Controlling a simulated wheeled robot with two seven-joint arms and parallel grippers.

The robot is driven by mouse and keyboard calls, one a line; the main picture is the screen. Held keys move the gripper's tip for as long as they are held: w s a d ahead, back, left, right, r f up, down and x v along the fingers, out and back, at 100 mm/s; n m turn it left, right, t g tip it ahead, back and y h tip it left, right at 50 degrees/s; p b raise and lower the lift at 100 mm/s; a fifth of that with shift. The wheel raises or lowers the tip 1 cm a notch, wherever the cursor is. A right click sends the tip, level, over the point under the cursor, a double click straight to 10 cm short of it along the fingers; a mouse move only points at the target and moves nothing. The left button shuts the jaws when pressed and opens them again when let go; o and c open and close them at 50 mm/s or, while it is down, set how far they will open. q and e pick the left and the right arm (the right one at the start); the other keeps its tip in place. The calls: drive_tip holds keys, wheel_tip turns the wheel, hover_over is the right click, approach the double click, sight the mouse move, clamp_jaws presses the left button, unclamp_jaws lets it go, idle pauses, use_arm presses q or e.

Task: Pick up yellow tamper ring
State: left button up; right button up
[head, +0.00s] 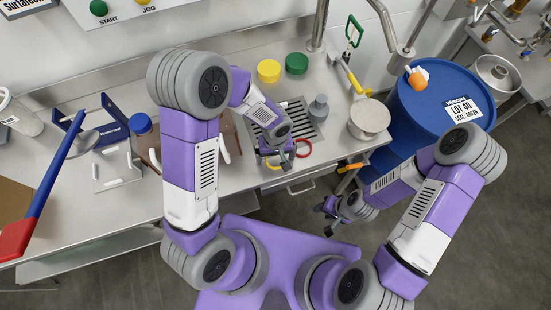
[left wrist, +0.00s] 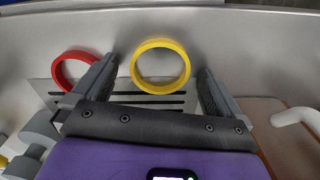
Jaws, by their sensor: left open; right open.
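The yellow tamper ring (left wrist: 160,87) lies flat on the steel counter by its front edge. In the left wrist view it sits between and just beyond the two open fingers of my left gripper (left wrist: 160,90), with nothing held. In the head view the ring (head: 273,166) is mostly hidden behind my left gripper (head: 277,158). A red ring (left wrist: 70,70) lies beside it, just outside one finger; it also shows in the head view (head: 303,149). My right gripper (head: 327,216) is open and empty, low beside the counter's front.
Yellow (head: 268,71) and green (head: 297,63) caps stand at the back. A brown board (left wrist: 290,125) with a white handle is close by. A blue drum (head: 425,105) stands right.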

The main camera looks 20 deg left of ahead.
use_arm(q)
drive_tip(key=c, duration=1.1)
drive_tip(key=shift+r, duration=0.15)
